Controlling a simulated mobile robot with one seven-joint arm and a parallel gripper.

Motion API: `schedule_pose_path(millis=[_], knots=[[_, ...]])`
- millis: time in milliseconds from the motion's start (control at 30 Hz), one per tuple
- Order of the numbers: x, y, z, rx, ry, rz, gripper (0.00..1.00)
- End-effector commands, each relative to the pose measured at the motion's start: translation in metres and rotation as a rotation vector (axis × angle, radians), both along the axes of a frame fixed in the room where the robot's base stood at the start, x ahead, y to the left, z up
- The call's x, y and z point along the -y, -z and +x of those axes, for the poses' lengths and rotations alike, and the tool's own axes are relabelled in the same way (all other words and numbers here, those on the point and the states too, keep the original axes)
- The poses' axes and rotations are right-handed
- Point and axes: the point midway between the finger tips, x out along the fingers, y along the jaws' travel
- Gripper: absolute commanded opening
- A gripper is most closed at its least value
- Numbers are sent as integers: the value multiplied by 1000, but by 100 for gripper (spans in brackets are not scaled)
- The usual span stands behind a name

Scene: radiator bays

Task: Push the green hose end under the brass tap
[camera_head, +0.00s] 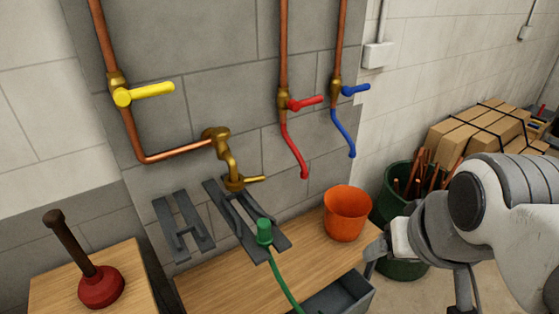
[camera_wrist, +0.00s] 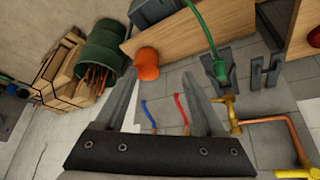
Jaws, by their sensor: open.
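The brass tap (camera_head: 232,165) comes down from the wall behind and slightly left of the hose end, over the rail's back part. The hose end is in front of the spout, apart from it. In the wrist view the hose end (camera_wrist: 222,70) and tap (camera_wrist: 228,112) are at the right. My gripper (camera_wrist: 162,80) is open and empty, well to the right of the hose in the head view.
An orange bucket (camera_head: 347,213) stands on the bench between the hose end and my arm. A second grey bracket (camera_head: 184,225) is left of the rail. Red (camera_head: 296,150) and blue (camera_head: 343,132) pipes hang above. A plunger (camera_head: 100,286) stands on the left board; a green bin (camera_head: 392,195) is behind.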

Motion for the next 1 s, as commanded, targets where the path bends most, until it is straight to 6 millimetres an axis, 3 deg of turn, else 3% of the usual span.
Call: schedule_pose_path(millis=[433,667,833,1000], knots=[[0,0,0,0,0,0,71],[-11,-3,10,-25,68,94,32],[-42,-2,35,-119,300,338,1],[-76,6,60,-252,628,562,0]])
